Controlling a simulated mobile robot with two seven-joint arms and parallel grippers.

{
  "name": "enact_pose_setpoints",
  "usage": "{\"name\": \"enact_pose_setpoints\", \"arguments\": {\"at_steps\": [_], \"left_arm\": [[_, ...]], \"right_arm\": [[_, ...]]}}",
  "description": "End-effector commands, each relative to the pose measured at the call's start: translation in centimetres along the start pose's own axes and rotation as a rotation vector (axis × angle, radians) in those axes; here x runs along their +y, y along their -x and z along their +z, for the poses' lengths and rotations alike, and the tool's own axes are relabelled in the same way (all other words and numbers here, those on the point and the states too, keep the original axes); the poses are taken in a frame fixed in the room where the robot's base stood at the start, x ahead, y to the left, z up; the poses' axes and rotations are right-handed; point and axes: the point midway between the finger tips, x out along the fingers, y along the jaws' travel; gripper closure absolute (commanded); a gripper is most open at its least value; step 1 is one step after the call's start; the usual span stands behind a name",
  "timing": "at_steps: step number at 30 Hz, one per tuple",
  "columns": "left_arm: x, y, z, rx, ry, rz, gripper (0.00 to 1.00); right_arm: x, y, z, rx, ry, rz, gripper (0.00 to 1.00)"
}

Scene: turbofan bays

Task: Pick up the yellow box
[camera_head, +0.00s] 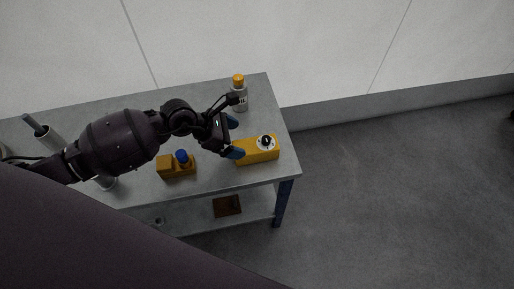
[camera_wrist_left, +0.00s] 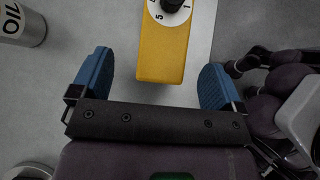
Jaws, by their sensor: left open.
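The yellow box (camera_head: 250,152) lies on the grey table near its right end, with a white dial and black knob on its top. In the left wrist view the yellow box (camera_wrist_left: 162,52) is ahead of the fingers, roughly centred between their lines. My left gripper (camera_head: 236,138) is open, its blue fingertips at the left end of the box. In the left wrist view my left gripper (camera_wrist_left: 156,80) has both blue fingers wide apart, with the near end of the box reaching between their tips. I cannot tell the height between them. My right gripper is not in view.
A grey bottle with an orange cap (camera_head: 239,92) stands behind the box. An orange-brown block with a blue knob (camera_head: 177,166) sits to the left. The table's right edge (camera_head: 286,130) is close to the box. A brown tray (camera_head: 227,206) lies on the lower shelf.

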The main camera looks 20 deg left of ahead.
Motion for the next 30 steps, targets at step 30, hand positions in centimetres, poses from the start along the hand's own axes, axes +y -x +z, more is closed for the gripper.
{"name": "enact_pose_setpoints", "arguments": {"at_steps": [30], "left_arm": [[-0.6,-6.9,0.5,-0.002,0.001,0.001,0.11]], "right_arm": [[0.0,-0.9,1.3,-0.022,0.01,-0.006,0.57]]}}
